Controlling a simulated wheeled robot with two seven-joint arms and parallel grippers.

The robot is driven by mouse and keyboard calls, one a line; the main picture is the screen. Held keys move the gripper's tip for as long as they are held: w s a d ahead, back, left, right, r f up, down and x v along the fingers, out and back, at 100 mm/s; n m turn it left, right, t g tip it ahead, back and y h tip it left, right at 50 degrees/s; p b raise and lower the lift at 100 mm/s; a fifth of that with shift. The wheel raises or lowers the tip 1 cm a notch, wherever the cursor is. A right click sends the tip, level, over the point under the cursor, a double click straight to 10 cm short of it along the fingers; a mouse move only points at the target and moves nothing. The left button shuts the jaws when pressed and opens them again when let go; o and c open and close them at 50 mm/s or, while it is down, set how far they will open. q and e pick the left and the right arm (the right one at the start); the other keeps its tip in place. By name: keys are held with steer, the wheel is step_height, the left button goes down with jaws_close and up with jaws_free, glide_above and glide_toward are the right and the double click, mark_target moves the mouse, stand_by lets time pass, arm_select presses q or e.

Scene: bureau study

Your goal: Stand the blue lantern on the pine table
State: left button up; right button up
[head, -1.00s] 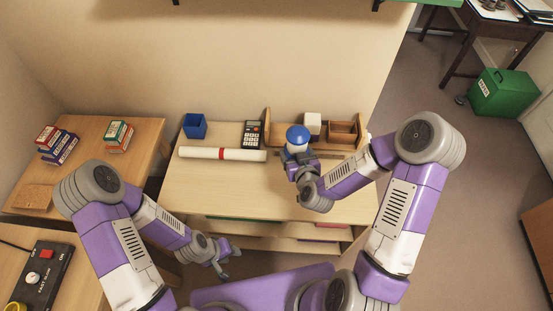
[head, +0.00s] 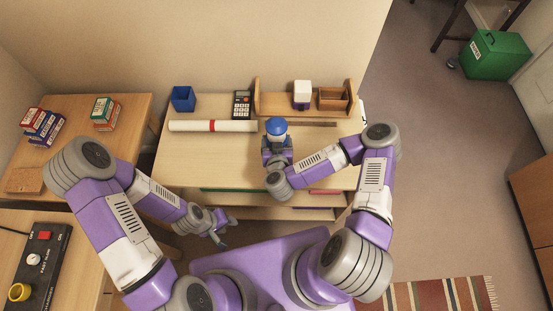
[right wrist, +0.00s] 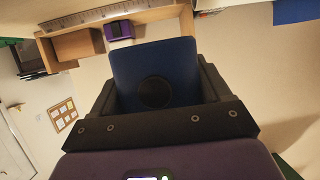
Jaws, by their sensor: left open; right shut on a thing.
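The blue lantern (head: 276,126) shows in the head view with its rounded blue top up, above the front part of the wooden bureau (head: 215,165). My right gripper (head: 277,146) is shut on it. In the right wrist view a flat blue side of the lantern (right wrist: 155,75) with a dark round spot fills the space between the dark fingers. A light wooden table (head: 125,135) stands at the left and may be the pine table. My left gripper (head: 221,239) is open and empty, low in front of the bureau.
Red, blue and green boxes (head: 42,125) and a cork mat (head: 25,180) lie on the left table, with bare wood between. A control box (head: 38,265) sits nearer.

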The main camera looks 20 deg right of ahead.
step_height(320, 180, down, 5)
steer(key=shift+f+b, duration=0.15)
steer(key=shift+b, duration=1.1)
steer(key=shift+f+b, duration=0.4)
steer(key=shift+f, duration=1.7)
steer(key=shift+f, duration=0.1)
steer(key=o, duration=1.2)
steer(key=shift+f, duration=0.1)
steer(key=shift+o, duration=0.2)
